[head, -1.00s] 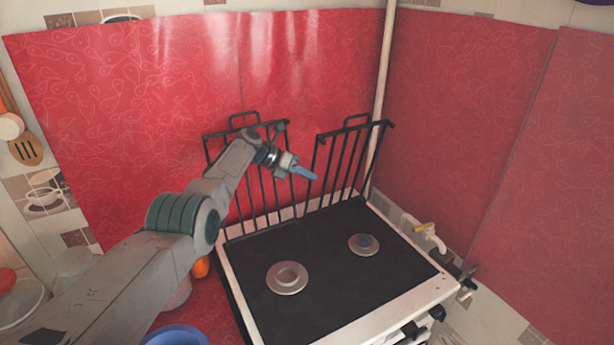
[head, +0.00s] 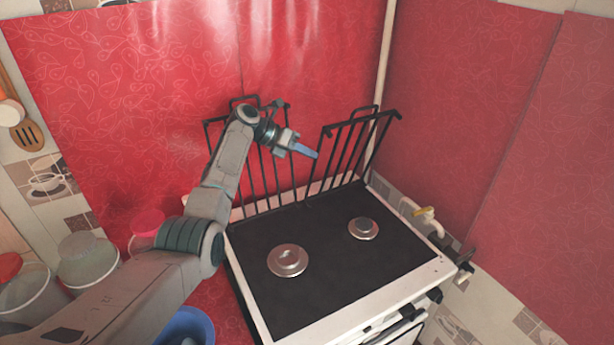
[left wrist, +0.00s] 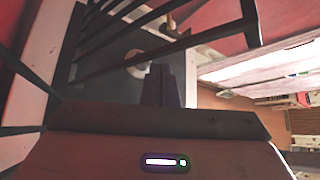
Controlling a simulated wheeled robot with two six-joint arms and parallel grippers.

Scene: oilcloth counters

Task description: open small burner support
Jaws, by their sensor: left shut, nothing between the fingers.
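Two black wire burner supports stand raised at the back of the stove. The right support (head: 350,145) is raised behind the smaller right burner (head: 363,228) and leans to the right; its bars also cross the left wrist view (left wrist: 160,41). The left support (head: 262,165) stands upright, partly hidden by my left arm. My left gripper (head: 314,154) is shut and empty, with its blue-grey fingertips in front of the gap between the supports, close to the left edge of the right one. I cannot tell whether they touch. My right gripper is not in view.
The black stove top (head: 320,275) is clear around the larger left burner (head: 287,260). A gas pipe with a yellow-handled tap (head: 424,212) is right of the stove. A blue bowl (head: 190,327) and several containers are at the left. Red oilcloth (head: 310,60) covers the walls.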

